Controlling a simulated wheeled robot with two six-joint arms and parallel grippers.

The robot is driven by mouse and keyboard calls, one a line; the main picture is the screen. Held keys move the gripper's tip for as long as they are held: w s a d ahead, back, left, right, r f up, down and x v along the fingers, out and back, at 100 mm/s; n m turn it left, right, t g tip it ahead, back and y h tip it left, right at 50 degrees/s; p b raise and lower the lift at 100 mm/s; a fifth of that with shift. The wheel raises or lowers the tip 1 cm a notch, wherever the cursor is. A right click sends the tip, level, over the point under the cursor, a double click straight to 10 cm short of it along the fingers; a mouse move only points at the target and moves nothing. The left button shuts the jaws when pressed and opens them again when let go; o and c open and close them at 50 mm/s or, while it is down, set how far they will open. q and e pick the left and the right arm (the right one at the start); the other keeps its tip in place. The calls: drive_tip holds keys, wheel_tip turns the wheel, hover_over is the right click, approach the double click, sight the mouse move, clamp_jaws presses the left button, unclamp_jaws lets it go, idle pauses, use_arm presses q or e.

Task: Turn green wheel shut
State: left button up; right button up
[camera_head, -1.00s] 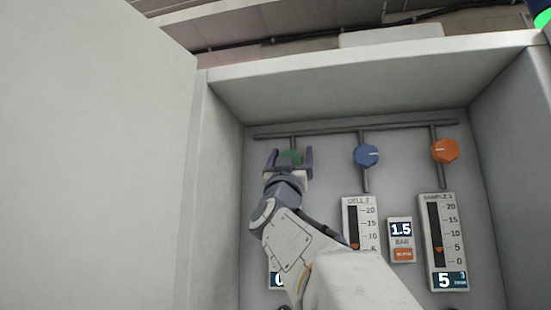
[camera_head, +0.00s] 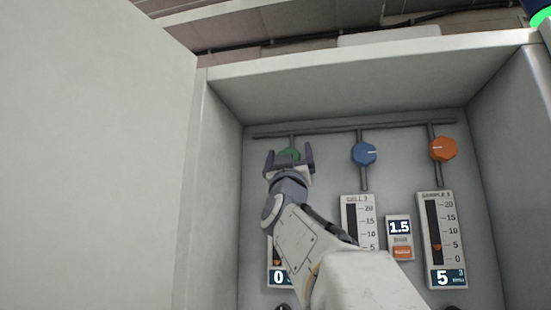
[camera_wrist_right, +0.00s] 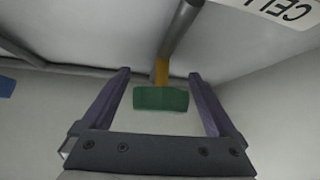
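The green wheel (camera_head: 289,154) is on the cabinet's back panel, on the leftmost pipe drop. In the right wrist view the green wheel (camera_wrist_right: 161,99) shows edge-on on a yellow stem, between the two purple fingers of my right gripper (camera_wrist_right: 163,92). The fingers are open, with a gap on each side of the wheel. The left flow gauge (camera_head: 279,276) reads 0 and is partly hidden by my right arm. My left gripper is not in view.
A blue wheel (camera_head: 364,153) and an orange wheel (camera_head: 443,149) sit to the right on the same pipe (camera_head: 350,129). Gauges stand below, with a pressure display (camera_head: 399,227) reading 1.5. The cabinet's side walls and top (camera_head: 370,75) enclose the space.

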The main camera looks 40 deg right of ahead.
drive_tip(key=b+v, duration=0.6)
drive_tip(key=v, duration=0.4)
drive_tip(key=shift+f, duration=0.2)
drive_tip(key=shift+s, duration=0.2)
